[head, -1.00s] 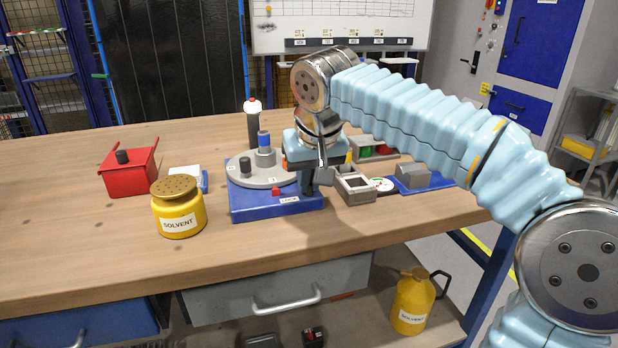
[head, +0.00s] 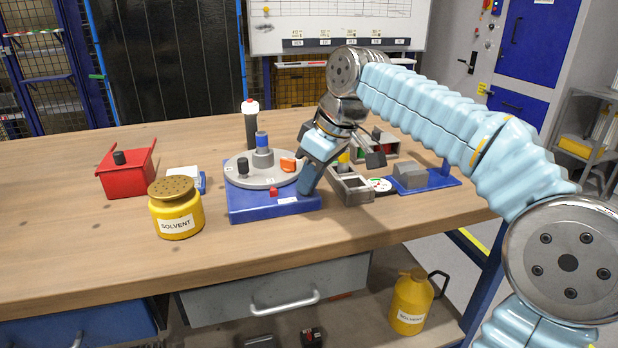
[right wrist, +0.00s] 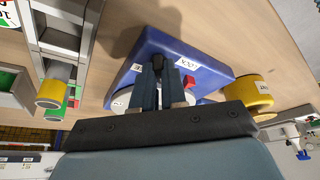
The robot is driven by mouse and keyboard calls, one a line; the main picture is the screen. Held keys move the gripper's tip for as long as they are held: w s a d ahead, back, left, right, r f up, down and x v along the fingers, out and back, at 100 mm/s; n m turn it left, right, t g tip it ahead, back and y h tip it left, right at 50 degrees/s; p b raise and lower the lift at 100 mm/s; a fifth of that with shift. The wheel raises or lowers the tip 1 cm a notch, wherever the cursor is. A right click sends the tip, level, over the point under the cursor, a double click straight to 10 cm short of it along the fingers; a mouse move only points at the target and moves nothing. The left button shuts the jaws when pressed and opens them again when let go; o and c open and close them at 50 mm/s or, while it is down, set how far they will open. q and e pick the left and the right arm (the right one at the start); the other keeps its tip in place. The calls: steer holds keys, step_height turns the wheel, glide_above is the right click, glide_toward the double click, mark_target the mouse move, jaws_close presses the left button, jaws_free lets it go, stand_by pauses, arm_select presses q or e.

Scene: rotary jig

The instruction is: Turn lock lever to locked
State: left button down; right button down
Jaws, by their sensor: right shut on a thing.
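The rotary jig has a blue base (head: 245,207) and a round grey plate (head: 240,180). The plate carries a blue-topped grey post (head: 262,152), a dark peg (head: 243,166) and an orange block (head: 288,164). A small red block (head: 273,192) sits on the base's front, also in the right wrist view (right wrist: 190,81). My right gripper (head: 306,186) reaches down, tilted, at the base's right edge. In the right wrist view my right gripper (right wrist: 160,72) is shut on a dark handle (right wrist: 158,62), apparently the lock lever, mostly hidden by the fingers. My left gripper is out of view.
A yellow solvent can (head: 176,210) and a red bin (head: 128,174) stand left of the jig. A grey open box (head: 352,188) and a blue tray with a grey block (head: 440,178) are close on the right. The table front is clear.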

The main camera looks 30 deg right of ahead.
steer(key=n, duration=0.1)
steer(key=n+y, duration=0.1)
steer(key=n, duration=0.1)
steer(key=n+g, duration=0.1)
steer(key=shift+w+d+n, duration=0.2)
steer(key=shift+d+n, duration=0.05)
steer(key=shift+n, duration=0.05)
steer(key=n, duration=0.2)
steer(key=n+g+y, duration=0.1)
steer(key=n, duration=0.1)
steer(key=shift+w+n+g, duration=0.15)
steer(key=shift+n+g, duration=0.15)
steer(key=shift+n, duration=0.1)
steer(key=c, duration=1.2)
jaws_free()
